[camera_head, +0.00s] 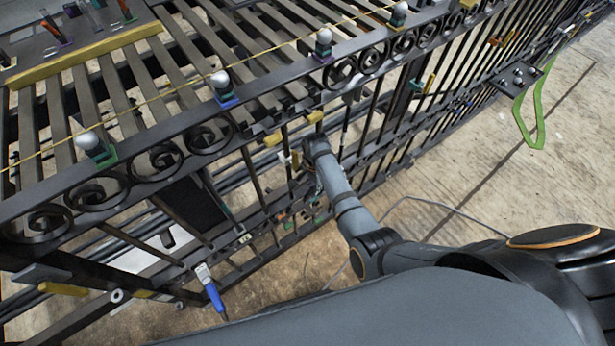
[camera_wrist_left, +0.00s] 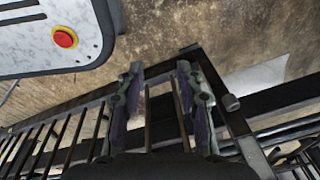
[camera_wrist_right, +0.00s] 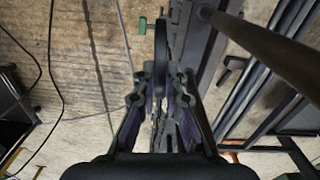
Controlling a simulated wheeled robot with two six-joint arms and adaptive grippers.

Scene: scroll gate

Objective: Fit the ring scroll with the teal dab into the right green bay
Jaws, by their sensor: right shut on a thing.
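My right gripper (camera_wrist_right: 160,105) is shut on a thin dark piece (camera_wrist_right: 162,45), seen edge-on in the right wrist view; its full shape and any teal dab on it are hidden. In the head view my right gripper (camera_head: 301,162) is small and partly hidden at the gate's front. The black gate (camera_head: 255,150) has dark ring scrolls (camera_head: 345,72) along its top rail. A green mark (camera_head: 109,158) shows by a left lamp; I cannot tell which bay is the right green one. My left gripper (camera_wrist_left: 160,105) is open, with no held thing visible between its fingers.
White round lamps (camera_head: 220,80) stand along the rail. A blue-handled tool (camera_head: 212,292) is at the lower left, and a green loop (camera_head: 538,125) hangs at the right. A panel with a red button (camera_wrist_left: 65,38) is near my left gripper. Floor lies open at the right.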

